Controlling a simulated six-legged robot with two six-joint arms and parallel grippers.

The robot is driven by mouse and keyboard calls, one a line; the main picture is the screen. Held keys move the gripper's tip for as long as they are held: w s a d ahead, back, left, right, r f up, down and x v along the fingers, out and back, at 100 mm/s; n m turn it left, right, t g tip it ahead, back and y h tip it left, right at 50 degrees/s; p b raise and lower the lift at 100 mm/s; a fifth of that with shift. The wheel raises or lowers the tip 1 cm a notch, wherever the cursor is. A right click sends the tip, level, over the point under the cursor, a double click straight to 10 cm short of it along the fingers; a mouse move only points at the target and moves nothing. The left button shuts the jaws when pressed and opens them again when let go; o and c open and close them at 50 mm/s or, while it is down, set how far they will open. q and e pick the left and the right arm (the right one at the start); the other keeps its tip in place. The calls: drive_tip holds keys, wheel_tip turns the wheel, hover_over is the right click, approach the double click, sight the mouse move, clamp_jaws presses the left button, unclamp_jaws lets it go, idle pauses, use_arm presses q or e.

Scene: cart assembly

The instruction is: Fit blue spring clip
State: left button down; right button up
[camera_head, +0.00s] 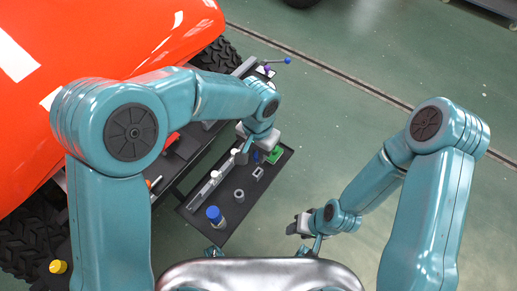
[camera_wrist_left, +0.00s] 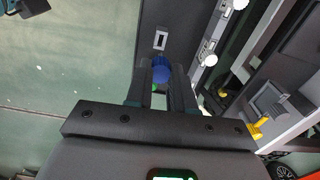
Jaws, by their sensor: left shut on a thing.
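My left gripper (camera_head: 256,153) hangs over the far end of the dark cart tray (camera_head: 227,228). In the left wrist view its two fingers (camera_wrist_left: 160,84) are closed on a rounded blue piece (camera_wrist_left: 160,68), which I take to be the blue spring clip. The fingers hide part of the piece, so its full shape does not show. In the head view a small blue patch (camera_head: 256,156) shows at the fingertips. My right gripper (camera_head: 296,226) is over the floor to the right of the tray, and its jaws are too small to judge.
On the tray are a grey square frame (camera_head: 258,173), a grey ring (camera_head: 239,195), a green piece (camera_head: 275,155), a rail with white knobs (camera_head: 215,175) and a blue-capped bottle (camera_head: 214,214). The orange vehicle (camera_head: 110,35) stands at the left.

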use_arm(q)
drive_tip(key=shift+w, duration=0.1)
drive_tip(key=shift+n, duration=0.4)
drive_tip(key=shift+a+f+b, duration=0.1)
drive_tip(key=shift+f+b, duration=0.6)
drive_tip(key=shift+b, duration=0.05)
drive_tip(key=shift+f+b, duration=1.1)
drive_tip(key=shift+f, duration=0.4)
drive_tip(key=shift+f, duration=0.2)
drive_tip(key=shift+f+b, duration=1.65)
drive_tip(key=shift+f, duration=0.15)
